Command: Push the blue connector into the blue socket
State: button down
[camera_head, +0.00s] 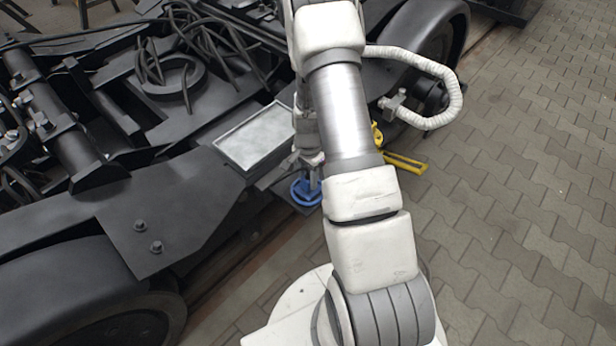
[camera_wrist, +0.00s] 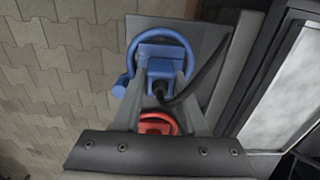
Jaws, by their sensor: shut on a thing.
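In the wrist view my gripper (camera_wrist: 163,82) has its two grey fingers closed on either side of the blue connector (camera_wrist: 160,74), from which a black cable runs to the upper right. A blue ring (camera_wrist: 133,50) and a blue block (camera_wrist: 160,50) show just beyond the fingertips, against a grey plate. I cannot tell the connector clearly from the blue socket there, nor how deep it sits. In the head view blue parts (camera_head: 305,193) show beside the black frame, below my gripper (camera_head: 312,178), which is partly hidden by my arm.
A red round part (camera_wrist: 157,124) lies between my fingers' bases in the wrist view. A framed light panel (camera_head: 256,137) lies left of my gripper on the black bogie (camera_head: 185,215). A yellow part (camera_head: 405,163) shows right of my arm. Paved floor (camera_head: 530,200) is clear at right.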

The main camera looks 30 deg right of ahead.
aim_at(308, 177)
jog(key=shift+c, duration=1.8)
grip_release()
notch_tip(308, 177, up, 17)
jog(key=p, duration=0.5)
jog(key=shift+r, duration=0.2)
